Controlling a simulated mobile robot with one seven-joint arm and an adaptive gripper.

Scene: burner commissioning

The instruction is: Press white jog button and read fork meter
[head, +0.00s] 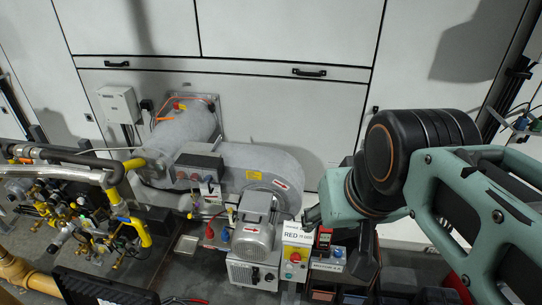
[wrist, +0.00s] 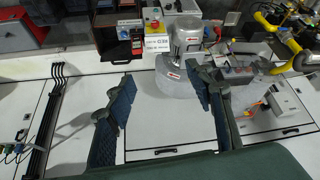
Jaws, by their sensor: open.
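A small control box (head: 295,257) with a red button and a green button stands beside the grey motor, under a white label reading "RED". The box also shows upside down at the top of the wrist view (wrist: 153,20). I cannot make out a white jog button on it. A small red-orange device (head: 323,238) is just right of the box; I cannot tell whether it is the fork meter. My gripper (head: 335,240) is near the box and partly covers the area to its right. In the wrist view its two fingers (wrist: 160,75) are spread, with nothing between them.
A grey motor (head: 255,228) and a lagged burner housing (head: 265,170) stand left of the box. Yellow gas pipes and valves (head: 80,205) fill the left side. Bins (head: 322,292) stand low by the box. White wall panels (head: 290,110) rise behind.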

